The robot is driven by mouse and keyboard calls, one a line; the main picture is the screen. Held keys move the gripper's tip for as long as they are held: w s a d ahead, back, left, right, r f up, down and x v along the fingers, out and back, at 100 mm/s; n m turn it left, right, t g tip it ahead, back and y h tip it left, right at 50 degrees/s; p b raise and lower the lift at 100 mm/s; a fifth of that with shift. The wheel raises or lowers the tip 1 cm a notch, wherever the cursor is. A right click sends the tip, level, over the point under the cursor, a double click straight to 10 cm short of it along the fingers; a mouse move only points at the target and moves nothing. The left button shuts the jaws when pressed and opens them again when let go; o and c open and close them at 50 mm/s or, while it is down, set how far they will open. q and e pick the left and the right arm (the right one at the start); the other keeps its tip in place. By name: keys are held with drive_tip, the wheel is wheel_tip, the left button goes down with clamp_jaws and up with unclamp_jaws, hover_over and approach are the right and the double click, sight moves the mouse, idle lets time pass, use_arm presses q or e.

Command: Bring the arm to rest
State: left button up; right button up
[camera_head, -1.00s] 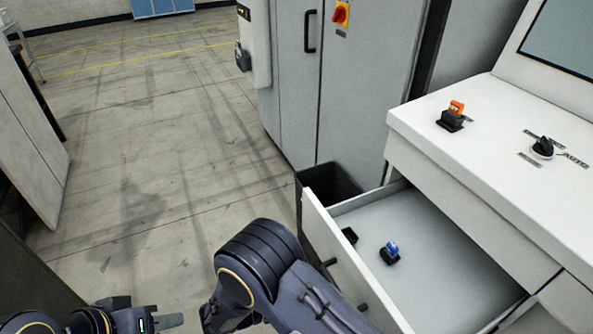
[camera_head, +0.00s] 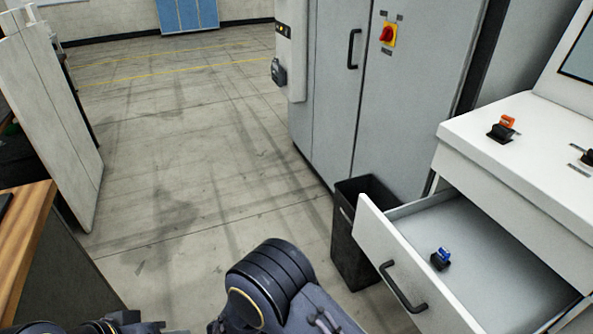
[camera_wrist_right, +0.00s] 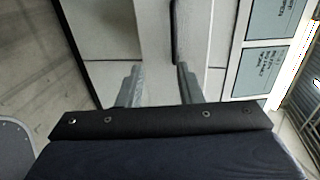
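My right arm (camera_head: 275,290) comes up from the bottom middle of the head view, left of the open drawer; its gripper does not show there. In the right wrist view my right gripper (camera_wrist_right: 158,85) has its two fingers apart, with nothing seen between them. My left gripper (camera_head: 150,327) shows only in part at the bottom left edge of the head view, so its fingers cannot be read. The white drawer (camera_head: 378,228) stands open, and a small blue-and-black piece (camera_head: 441,258) sits inside it.
A white cabinet (camera_head: 480,165) carries an orange-and-black piece (camera_head: 502,129) on top. A black bin (camera_head: 345,240) stands beside the drawer. A grey locker (camera_head: 340,110) is behind. A wooden tabletop (camera_head: 25,235) is at the left. The floor between is clear.

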drive_tip(key=s+d+r+m+g+y, duration=0.3)
drive_tip(key=d+r+m+g+y, duration=0.25)
drive_tip(key=m, duration=0.45)
drive_tip(key=s+d+r+m+g+y, duration=0.3)
drive_tip(key=d+r+m+y, duration=0.2)
drive_tip(key=d+r+m, duration=0.45)
drive_tip(key=s+r+m+t+y, duration=0.2)
drive_tip(key=s+m+t+y, duration=0.2)
drive_tip(key=m, duration=0.7)
drive_tip(key=s+d+r+m+t+y, duration=0.1)
drive_tip(key=s+r+m+t+y, duration=0.1)
drive_tip(key=m, duration=1)
drive_tip(key=s+t+y, duration=0.1)
drive_tip(key=s+t, duration=0.1)
drive_tip(key=shift+s+d+r+y, duration=0.3)
drive_tip(key=shift+s+r+y, duration=0.05)
drive_tip(key=shift+s+r, duration=0.05)
